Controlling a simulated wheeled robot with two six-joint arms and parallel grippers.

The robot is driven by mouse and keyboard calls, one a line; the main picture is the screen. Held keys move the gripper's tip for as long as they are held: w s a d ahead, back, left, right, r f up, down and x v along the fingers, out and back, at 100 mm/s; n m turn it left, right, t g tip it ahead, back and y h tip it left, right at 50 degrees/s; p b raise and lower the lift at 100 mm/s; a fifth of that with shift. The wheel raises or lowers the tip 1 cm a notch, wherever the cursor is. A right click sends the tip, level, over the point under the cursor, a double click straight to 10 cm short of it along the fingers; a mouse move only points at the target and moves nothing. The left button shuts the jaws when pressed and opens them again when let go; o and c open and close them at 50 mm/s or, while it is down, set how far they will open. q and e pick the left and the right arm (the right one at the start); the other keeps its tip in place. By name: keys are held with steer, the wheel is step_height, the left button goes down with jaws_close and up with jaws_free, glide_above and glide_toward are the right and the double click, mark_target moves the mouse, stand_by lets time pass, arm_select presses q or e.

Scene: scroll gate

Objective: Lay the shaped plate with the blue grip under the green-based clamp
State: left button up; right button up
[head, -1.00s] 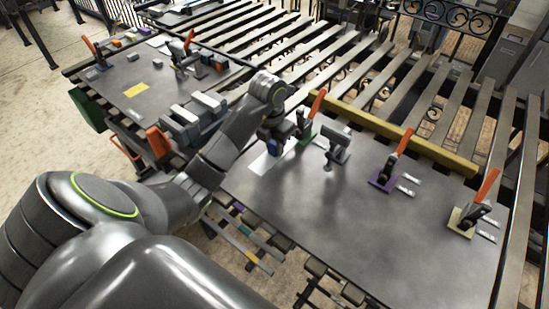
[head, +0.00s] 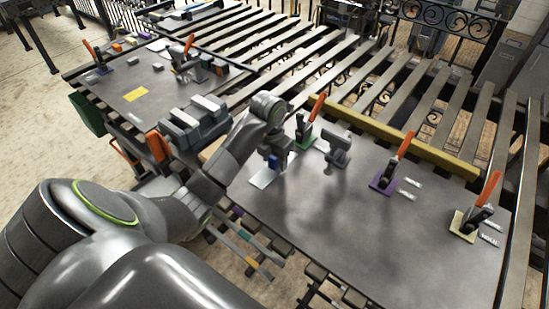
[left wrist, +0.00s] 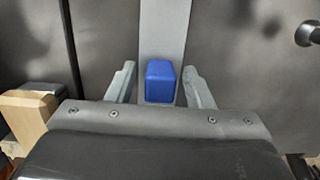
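The shaped plate (head: 262,179) is a pale flat piece lying on the near grey table, with its blue grip (head: 273,163) standing on it. The green-based clamp (head: 305,141) stands just beyond, up and right of the plate, with its orange handle raised. The plate lies apart from the clamp's base. My left gripper (head: 275,152) is low over the blue grip. In the left wrist view its open fingers (left wrist: 160,84) stand either side of the blue grip (left wrist: 160,82), with a narrow gap on each side. The plate's far end is partly hidden by my gripper. My right gripper is out of view.
A grey post-like fixture (head: 337,152) stands right of the green-based clamp. A purple-based clamp (head: 383,186) and a cream-based clamp (head: 465,226) stand further right. A yellow bar (head: 400,136) runs along the back edge. The table's front middle is clear.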

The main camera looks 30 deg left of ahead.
mark_target(271, 158)
arm_select(q)
steer(key=shift+r, duration=0.1)
steer(key=shift+r, duration=0.25)
step_height(271, 158, up, 3)
steer(key=shift+s+a+f, duration=0.1)
steer(key=shift+s, duration=0.05)
step_height(271, 158, up, 9)
steer(key=s+p, duration=0.1)
steer(key=p, duration=0.8)
steer(key=shift+f, duration=0.15)
steer(key=shift+s, duration=0.1)
